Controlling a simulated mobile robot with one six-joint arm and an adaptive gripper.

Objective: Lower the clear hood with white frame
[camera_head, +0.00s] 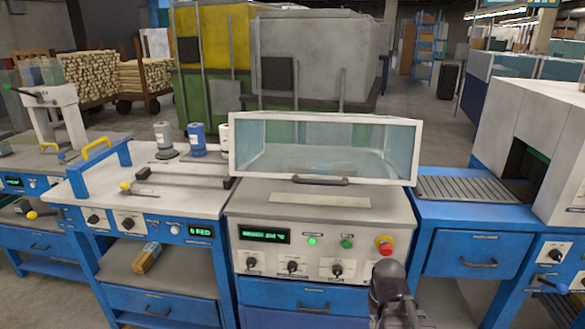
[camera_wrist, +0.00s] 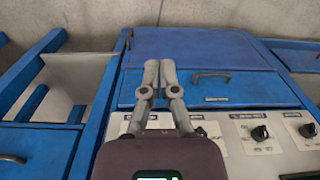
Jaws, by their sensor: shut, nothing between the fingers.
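The clear hood with white frame (camera_head: 412,150) sits above the top of the grey machine in the head view. Its framed face is toward me, tilted, and bluish clear walls show behind it. A dark bar handle (camera_head: 320,181) is on the lower front edge of the frame. My gripper (camera_wrist: 158,64) shows in the wrist view with its two fingers together and nothing between them. It is over the knob panel and blue drawers, apart from the hood. The hood is outside the wrist view.
The grey control panel (camera_head: 270,262) below the hood has knobs, green lights and a red stop button (camera_head: 384,246). A bench with a blue frame (camera_head: 130,170) stands at left. A roller conveyor (camera_head: 470,188) and a white machine (camera_head: 530,120) stand at right.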

